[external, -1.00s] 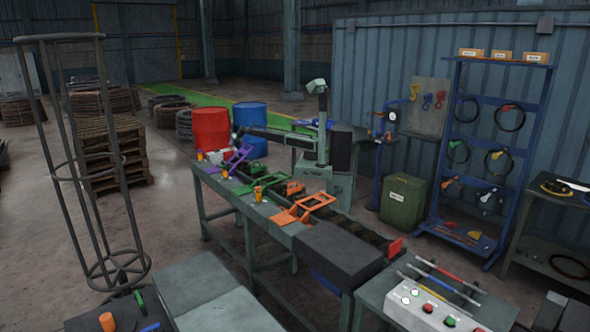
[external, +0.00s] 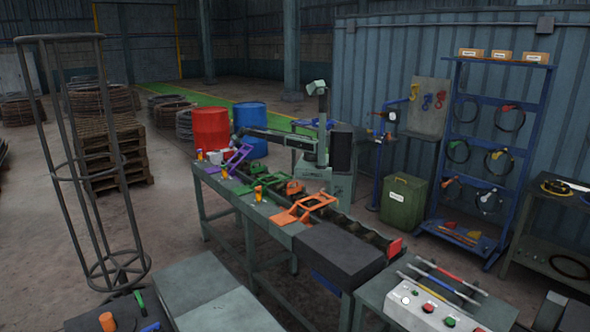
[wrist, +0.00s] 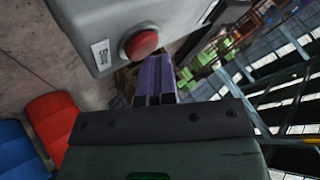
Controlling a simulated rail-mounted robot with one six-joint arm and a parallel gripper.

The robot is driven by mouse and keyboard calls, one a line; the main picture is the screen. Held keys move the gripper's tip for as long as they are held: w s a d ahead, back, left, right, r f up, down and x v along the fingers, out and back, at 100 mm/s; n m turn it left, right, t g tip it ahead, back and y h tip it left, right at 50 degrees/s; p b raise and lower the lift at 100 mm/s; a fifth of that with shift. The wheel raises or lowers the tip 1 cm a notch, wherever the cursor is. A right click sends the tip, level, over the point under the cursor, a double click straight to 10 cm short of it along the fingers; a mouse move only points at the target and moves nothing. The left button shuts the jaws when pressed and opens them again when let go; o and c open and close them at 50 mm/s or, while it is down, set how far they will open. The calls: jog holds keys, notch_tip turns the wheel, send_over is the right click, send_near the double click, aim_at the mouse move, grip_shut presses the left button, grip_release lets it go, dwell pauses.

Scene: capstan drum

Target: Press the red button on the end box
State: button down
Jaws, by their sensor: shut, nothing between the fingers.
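The end box (wrist: 110,20) fills the top of the wrist view as a grey casing with a white label. Its round red button (wrist: 141,42) protrudes from the face near the lower edge. My gripper (wrist: 156,62) points up in the wrist view, with its two fingers together and nothing between them. Its tips appear just below and right of the button, and I cannot tell how far apart they are in depth. In the external view my gripper (external: 238,137) is at the far left end of the bench, above a small pale box (external: 220,156). The button is too small to make out there.
A red drum (external: 211,130) and a blue drum (external: 251,125) stand behind the bench end. Purple, green and orange frames line the conveyor, the purple one (external: 238,158) close to my gripper. A separate button panel (external: 428,308) lies at the front right.

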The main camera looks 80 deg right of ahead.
jog(key=shift+r+p, duration=0.9)
notch_tip(320, 180, up, 5)
jog(key=p, duration=0.5)
dwell(0.4)
